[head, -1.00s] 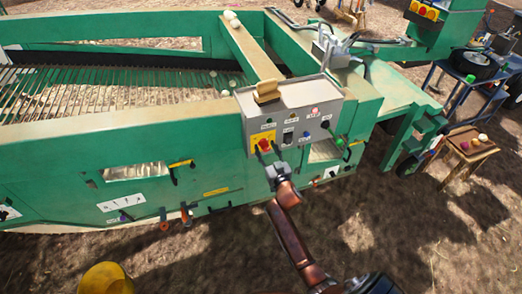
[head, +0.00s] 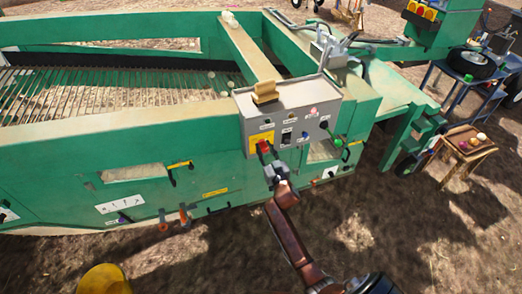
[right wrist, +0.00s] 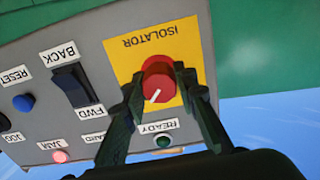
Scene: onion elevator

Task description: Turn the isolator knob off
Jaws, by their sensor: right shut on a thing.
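The isolator knob (right wrist: 157,82) is red, round and set on a yellow plate (right wrist: 125,60) marked ISOLATOR. Its white pointer line aims to the lower left in the right wrist view, where the label appears upside down. My right gripper (head: 268,151) reaches up to the knob on the grey control box (head: 290,97). In the right wrist view its dark fingers (right wrist: 158,84) are on both sides of the knob, shut on it. The finger on the right hides part of the knob's edge. My left gripper is not in view.
Beside the knob are a black BACK/FWD rocker switch (right wrist: 71,85), a blue RESET button (right wrist: 23,103), a pink-lit lamp (right wrist: 61,157) and a green READY lamp (right wrist: 163,142). The green machine (head: 110,150) fills the left. A yellow bucket (head: 105,280) stands at lower left.

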